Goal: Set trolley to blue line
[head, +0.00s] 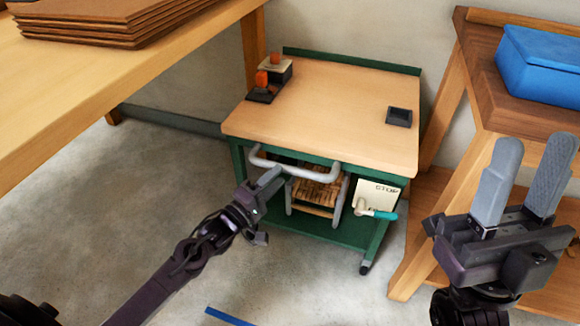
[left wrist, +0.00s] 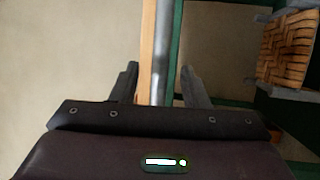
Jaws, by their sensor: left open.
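The trolley (head: 330,125) has a green frame, a pale wooden top and wheels, and stands against the back wall. Its grey bar handle (head: 292,172) sticks out at the front left. A white plate marked STOP (head: 378,194) with a teal-tipped lever (head: 383,214) is on its front right. The blue line (head: 228,317) shows partly on the floor at the bottom edge. My left gripper (head: 268,182) is open at the handle; in the left wrist view the handle bar (left wrist: 162,55) lies between its fingers (left wrist: 158,80). My right gripper (head: 536,142) is open and empty at the right.
Small dark blocks with orange parts (head: 264,88) and a small black tray (head: 399,117) are on the trolley top. Floor in front is clear.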

